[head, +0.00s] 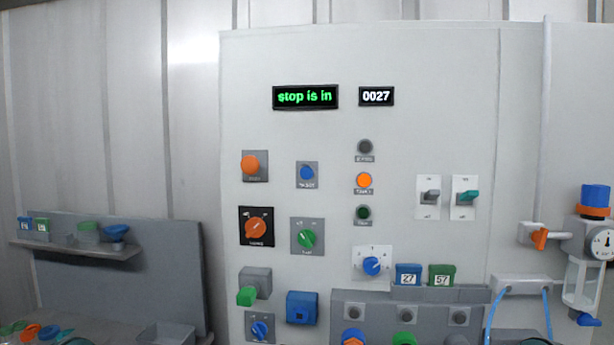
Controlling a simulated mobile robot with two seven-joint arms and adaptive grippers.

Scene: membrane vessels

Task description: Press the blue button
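The blue button (307,173) is a small round cap on a square grey plate on the upright light-grey panel (440,100). It sits right of a larger orange button (250,165). A small label under it is too small to read surely. Nothing covers the blue button. Neither of my grippers is in view.
An orange lamp (364,180) looks lit. Below are an orange knob (256,226), green knob (307,238) and blue knob (371,266). A shelf (75,247) stands left.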

